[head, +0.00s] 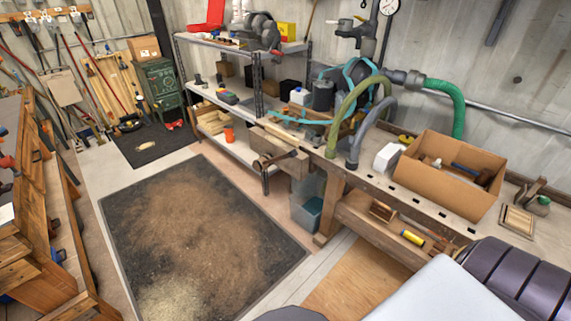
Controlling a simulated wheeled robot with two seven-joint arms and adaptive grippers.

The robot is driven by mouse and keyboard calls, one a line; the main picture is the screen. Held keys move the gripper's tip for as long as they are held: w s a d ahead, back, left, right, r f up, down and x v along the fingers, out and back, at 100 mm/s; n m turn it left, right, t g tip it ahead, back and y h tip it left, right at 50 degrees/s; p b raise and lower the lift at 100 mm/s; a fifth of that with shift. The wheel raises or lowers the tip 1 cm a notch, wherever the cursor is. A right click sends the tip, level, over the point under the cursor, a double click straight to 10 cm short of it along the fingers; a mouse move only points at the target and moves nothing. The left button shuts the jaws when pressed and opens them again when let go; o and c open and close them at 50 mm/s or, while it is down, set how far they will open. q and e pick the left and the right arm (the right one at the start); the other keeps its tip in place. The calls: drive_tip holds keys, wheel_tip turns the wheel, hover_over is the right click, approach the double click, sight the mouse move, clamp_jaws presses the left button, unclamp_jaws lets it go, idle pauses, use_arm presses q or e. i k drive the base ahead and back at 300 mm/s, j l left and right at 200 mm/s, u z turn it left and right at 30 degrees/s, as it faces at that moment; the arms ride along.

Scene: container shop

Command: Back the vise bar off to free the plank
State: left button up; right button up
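The wooden workbench (372,178) runs from the middle of the view to the right edge. A vise with a dark bar (276,158) is at the bench's far left end, sticking out over the floor. A pale wooden piece (287,137) lies at the bench end just above the bar; it may be the plank, but I cannot tell how it is gripped. The gap between the vise jaws is too small to make out. Neither of my grippers is in view. Part of my own arm and body fills the lower right corner.
A dark, sawdust-covered mat (195,235) lies on open floor left of the bench. A cardboard box (447,178) with tools and green hoses (347,118) crowd the bench top. A teal bin (309,207) stands below the bench. Metal shelving (228,104) stands behind the vise.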

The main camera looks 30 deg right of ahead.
sight(263, 162)
drive_tip(key=z, duration=0.8)
